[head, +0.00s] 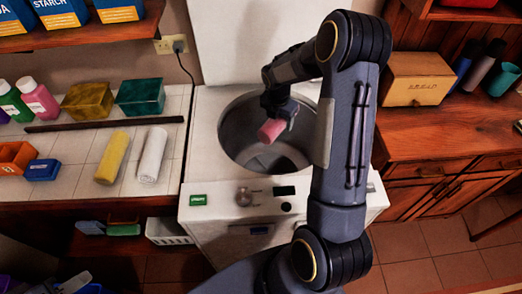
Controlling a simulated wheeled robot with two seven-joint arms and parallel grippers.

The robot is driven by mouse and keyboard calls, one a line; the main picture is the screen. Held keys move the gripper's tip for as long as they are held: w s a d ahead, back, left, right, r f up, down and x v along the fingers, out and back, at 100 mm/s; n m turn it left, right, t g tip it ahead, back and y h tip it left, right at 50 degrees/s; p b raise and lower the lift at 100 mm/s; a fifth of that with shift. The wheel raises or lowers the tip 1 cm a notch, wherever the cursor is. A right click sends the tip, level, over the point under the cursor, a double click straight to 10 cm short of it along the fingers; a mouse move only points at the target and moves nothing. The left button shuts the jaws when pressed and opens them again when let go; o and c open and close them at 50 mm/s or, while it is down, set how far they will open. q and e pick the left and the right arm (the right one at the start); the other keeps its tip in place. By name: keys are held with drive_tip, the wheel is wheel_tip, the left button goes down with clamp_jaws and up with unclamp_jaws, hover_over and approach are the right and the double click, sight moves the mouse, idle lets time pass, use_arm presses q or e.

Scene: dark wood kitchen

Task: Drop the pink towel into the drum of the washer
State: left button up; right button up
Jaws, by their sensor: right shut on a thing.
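The white top-loading washer (205,115) stands in the middle of the head view with its lid raised. Its round drum (234,140) is open at the top and grey inside. My right gripper (275,118) is over the drum opening, shut on the rolled pink towel (270,132). The towel hangs below the fingers and appears within the outline of the opening; its exact height against the rim is hard to tell. My right arm covers the washer's right side. My left gripper is not in view.
A tiled counter at left holds a yellow rolled towel (113,157), a white rolled towel (152,156), bottles and coloured blocks. A wooden cabinet (445,135) at right bears a wooden box (416,79) and cups. The washer's control panel (220,197) faces me.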

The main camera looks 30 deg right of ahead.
drive_tip(key=shift+w+f, duration=0.1)
drive_tip(key=shift+f, duration=0.2)
drive_tip(key=shift+f+b, duration=0.2)
drive_tip(key=shift+b, duration=0.1)
wheel_tip(320, 180, down, 5)
drive_tip(key=b, duration=0.3)
drive_tip(key=shift+b, duration=0.35)
drive_tip(key=o, duration=1.2)
drive_tip(key=shift+c, duration=0.2)
drive_tip(key=shift+r, duration=0.1)
drive_tip(key=r, duration=0.5)
drive_tip(key=a+r, duration=0.1)
drive_tip(key=r, duration=0.1)
drive_tip(key=shift+s+r+b, duration=0.2)
drive_tip(key=shift+s+b, duration=0.15)
drive_tip(key=shift+r, duration=0.15)
